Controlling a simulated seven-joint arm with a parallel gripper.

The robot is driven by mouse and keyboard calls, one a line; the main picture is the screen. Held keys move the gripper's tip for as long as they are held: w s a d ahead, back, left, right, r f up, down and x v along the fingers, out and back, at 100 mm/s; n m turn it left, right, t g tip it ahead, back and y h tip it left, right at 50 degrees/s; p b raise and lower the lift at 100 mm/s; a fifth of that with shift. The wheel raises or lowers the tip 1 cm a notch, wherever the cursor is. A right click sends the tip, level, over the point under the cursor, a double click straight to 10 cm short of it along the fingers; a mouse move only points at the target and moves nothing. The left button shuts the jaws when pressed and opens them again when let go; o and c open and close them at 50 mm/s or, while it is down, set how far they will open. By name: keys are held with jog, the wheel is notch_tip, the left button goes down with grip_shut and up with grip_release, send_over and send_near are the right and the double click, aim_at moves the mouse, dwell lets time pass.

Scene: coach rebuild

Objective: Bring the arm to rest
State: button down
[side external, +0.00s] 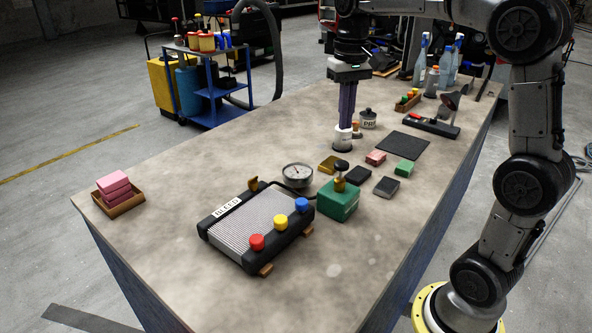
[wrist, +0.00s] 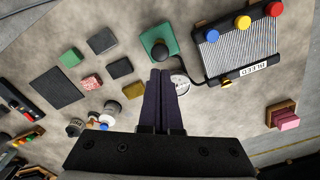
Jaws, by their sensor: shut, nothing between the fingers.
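My gripper (side external: 346,122) hangs pointing down over the far middle of the workbench (side external: 160,228). Its long dark purple fingers are shut together with nothing between them. In the side view the fingertips overlap a white-based jar (side external: 341,138); I cannot tell from that view how much height separates them. In the wrist view the closed fingers (wrist: 161,74) point toward the green box with a black knob (wrist: 161,49), with the round gauge (wrist: 180,84) partly hidden just right of them. The arm reaches in from the right.
A ribbed unit labelled BLEED (side external: 250,228) with red, yellow and blue caps lies in front. Several small blocks (side external: 386,187) and a dark mat (side external: 403,145) lie to the right. A tray of pink blocks (side external: 120,205) stands at left. Bottles (side external: 421,60) stand far back. The bench's left-middle is clear.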

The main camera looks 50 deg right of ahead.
jog(key=shift+a, duration=0.1)
jog(key=s+a+r+n+t, duration=0.2)
jog(key=s+a+r+t, duration=0.15)
jog(key=s+a, duration=0.55)
jog(key=s+a+f+n+t, duration=0.1)
jog(key=s+f+n, duration=0.3)
jog(key=s+f, duration=0.5)
jog(key=shift+a+f+t, duration=0.15)
jog(key=shift+f+t, duration=0.3)
jog(key=shift+t, duration=0.1)
jog(key=shift+s, duration=0.1)
